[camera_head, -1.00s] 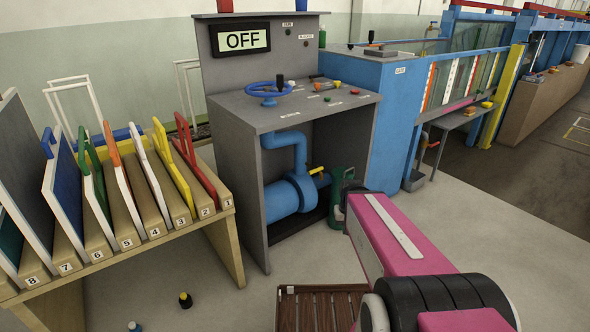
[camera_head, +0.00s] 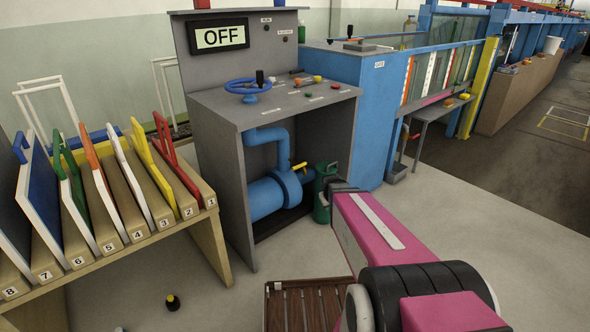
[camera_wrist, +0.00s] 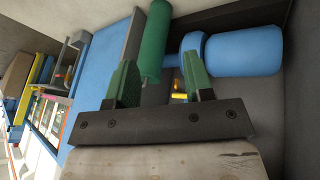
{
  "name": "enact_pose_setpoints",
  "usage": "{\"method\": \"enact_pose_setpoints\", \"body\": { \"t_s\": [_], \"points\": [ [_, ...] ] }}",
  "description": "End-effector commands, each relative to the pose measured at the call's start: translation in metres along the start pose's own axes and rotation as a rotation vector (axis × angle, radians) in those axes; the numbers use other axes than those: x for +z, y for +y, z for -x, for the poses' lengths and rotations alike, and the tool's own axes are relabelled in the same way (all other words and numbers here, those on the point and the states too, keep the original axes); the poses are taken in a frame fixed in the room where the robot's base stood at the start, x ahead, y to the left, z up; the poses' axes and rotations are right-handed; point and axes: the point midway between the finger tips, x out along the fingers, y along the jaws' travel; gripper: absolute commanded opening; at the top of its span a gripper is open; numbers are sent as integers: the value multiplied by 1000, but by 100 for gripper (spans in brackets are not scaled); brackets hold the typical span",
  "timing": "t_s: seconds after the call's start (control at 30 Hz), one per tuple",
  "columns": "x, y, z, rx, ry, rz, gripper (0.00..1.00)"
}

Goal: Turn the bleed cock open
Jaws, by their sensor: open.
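The blue pump (camera_wrist: 243,52) lies beyond the right finger. In the head view my pink arm reaches toward the console opening, and its end hides most of my gripper.
A green canister (camera_head: 321,207) stands beside the console opening; a green cylinder (camera_wrist: 153,42) is close beyond my fingers in the wrist view. The grey console (camera_head: 222,160) walls flank the pump.

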Motion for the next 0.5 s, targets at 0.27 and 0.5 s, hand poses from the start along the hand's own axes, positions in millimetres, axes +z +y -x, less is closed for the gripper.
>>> {"method": "enact_pose_setpoints", "body": {
  "t_s": [0.27, 0.5],
  "points": [
    [-117, 40, -88, 216, 406, 344, 48],
    [-196, 43, -137, 392, 754, 670, 48]
  ]
}}
